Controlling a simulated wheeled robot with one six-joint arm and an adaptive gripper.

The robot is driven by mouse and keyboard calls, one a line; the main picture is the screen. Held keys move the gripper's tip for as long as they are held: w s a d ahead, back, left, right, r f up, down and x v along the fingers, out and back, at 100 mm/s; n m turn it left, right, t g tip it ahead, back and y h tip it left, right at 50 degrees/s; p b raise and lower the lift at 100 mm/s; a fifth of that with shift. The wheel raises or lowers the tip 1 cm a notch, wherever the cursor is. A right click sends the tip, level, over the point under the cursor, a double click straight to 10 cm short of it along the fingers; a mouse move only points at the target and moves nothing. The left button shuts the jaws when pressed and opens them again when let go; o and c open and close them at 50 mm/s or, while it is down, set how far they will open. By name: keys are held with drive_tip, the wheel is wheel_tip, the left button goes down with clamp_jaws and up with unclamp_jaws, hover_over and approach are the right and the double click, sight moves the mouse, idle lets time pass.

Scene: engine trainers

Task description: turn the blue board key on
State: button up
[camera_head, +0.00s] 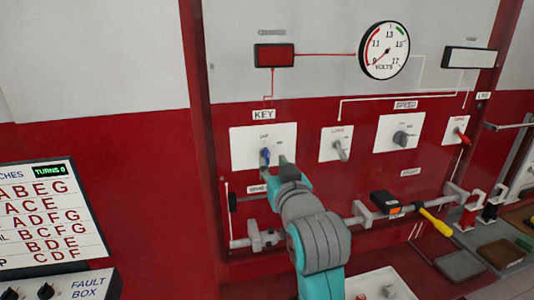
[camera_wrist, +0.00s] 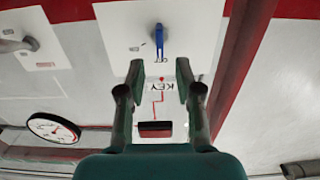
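The blue key (camera_head: 265,155) sits on a white panel plate (camera_head: 240,150) under the KEY label in the head view. In the wrist view, which is upside down, the blue key (camera_wrist: 159,40) stands straight along the picture's vertical. A small label by its end seems to read OFF. My gripper (camera_head: 274,166) is in front of the plate, just below and right of the key. In the wrist view my gripper (camera_wrist: 160,70) is open and empty, its fingers on either side of the key's line. Contact with the key is not visible.
A voltmeter (camera_head: 384,50) and dark red lamp (camera_head: 274,55) are above. A horizontal rail (camera_head: 340,226) and yellow-handled screwdriver (camera_head: 436,221) are below. A red post (camera_head: 205,150) stands left.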

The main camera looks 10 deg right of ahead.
sight(268, 155)
drive_tip(key=w, duration=0.6)
drive_tip(key=shift+w, duration=0.3)
clamp_jaws()
